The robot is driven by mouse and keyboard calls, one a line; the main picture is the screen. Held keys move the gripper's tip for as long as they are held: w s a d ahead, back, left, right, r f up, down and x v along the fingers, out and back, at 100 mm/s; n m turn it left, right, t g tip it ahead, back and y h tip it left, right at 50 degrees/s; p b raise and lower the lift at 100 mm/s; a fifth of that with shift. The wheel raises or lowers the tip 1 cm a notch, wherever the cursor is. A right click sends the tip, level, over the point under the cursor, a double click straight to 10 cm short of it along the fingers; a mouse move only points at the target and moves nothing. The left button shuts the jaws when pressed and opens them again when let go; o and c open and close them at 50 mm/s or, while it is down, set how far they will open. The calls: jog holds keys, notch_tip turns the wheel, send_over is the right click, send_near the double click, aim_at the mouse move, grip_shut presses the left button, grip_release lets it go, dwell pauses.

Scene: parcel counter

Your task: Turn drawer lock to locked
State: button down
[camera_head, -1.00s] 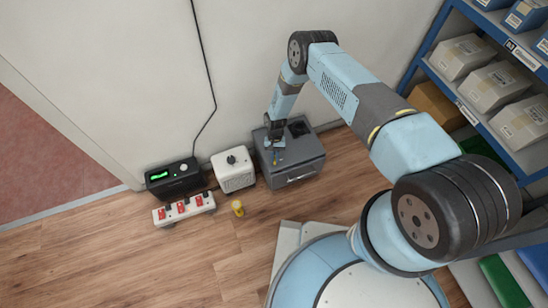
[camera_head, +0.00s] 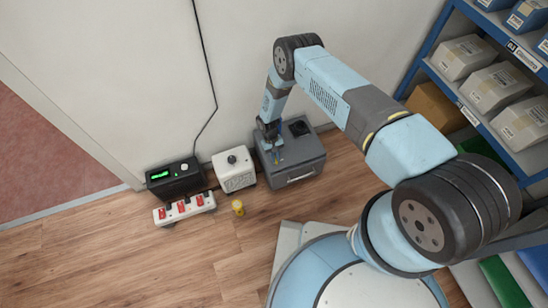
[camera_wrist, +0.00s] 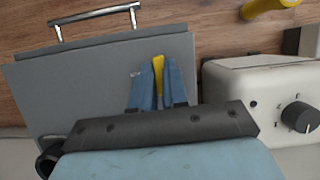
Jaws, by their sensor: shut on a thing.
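A grey drawer box (camera_head: 310,155) with a metal handle (camera_head: 300,178) on its front stands against the wall. My gripper (camera_head: 278,160) is over the left part of its top. In the wrist view the grey top (camera_wrist: 80,85) and handle (camera_wrist: 95,16) show. There my gripper (camera_wrist: 157,66) has its blue fingers shut on a narrow yellow piece, which looks like the lock's key or lever (camera_wrist: 158,68). The fingers hide its lower part, and any lock markings cannot be read.
A white box with a dark knob (camera_head: 236,177) stands just left of the drawer box. Further left are a black device with a green display (camera_head: 174,180) and a power strip (camera_head: 185,208). A yellow object (camera_head: 238,208) stands on the floor in front. Shelves (camera_head: 455,90) are at right.

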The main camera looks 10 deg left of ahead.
jog(key=c, duration=1.2)
grip_release()
jog(key=shift+o, duration=0.2)
jog(key=v, duration=1.3)
jog(key=shift+r, duration=0.35)
jog(key=shift+w+a, duration=0.1)
